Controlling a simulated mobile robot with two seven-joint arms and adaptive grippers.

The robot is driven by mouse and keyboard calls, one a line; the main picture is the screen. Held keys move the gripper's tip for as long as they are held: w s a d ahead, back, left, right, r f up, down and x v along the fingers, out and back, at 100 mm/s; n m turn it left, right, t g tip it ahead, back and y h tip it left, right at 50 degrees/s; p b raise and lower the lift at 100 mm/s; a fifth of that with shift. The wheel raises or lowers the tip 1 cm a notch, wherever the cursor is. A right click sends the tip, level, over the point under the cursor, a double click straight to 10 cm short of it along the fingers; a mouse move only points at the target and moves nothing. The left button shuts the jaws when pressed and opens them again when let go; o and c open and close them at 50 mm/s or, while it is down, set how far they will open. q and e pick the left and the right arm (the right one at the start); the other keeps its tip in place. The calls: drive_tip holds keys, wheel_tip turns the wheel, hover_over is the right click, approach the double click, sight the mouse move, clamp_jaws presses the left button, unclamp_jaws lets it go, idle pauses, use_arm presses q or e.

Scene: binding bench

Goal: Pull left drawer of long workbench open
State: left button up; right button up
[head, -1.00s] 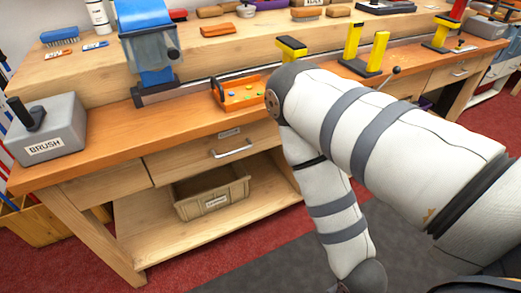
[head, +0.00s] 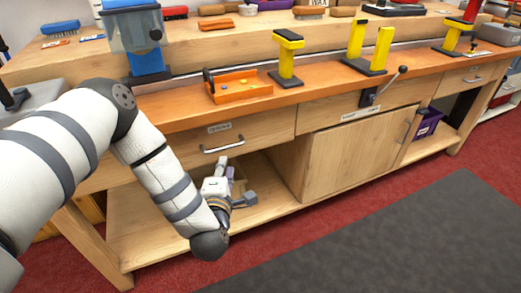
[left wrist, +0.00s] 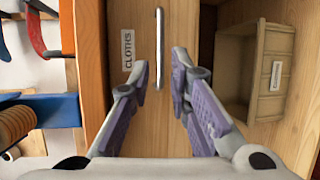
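The left drawer (head: 257,133) of the long workbench sits flush in the bench front and looks shut. It has a metal bar handle (head: 222,147) and a small label above it. In the left wrist view the label reads CLOTHS and the handle (left wrist: 159,45) runs between my finger lines. My left gripper (head: 240,190) is in front of the bench, below the handle in the head view. In the left wrist view its two fingers (left wrist: 160,75) are apart with nothing held. I cannot tell how far the fingertips are from the handle. My right gripper is out of view.
A bin (left wrist: 238,70) stands on the open shelf under the drawer. A cupboard door (head: 355,155) is to the right. An orange tray (head: 238,88) and yellow stands (head: 287,58) are on the bench top. Dark floor mat (head: 400,245) in front is clear.

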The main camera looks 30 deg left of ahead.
sight(227, 147)
use_arm(q)
drive_tip(key=b+x, duration=0.1)
drive_tip(key=x, duration=1)
drive_tip(key=shift+w+a, duration=0.1)
drive_tip(key=shift+a, duration=0.15)
clamp_jaws()
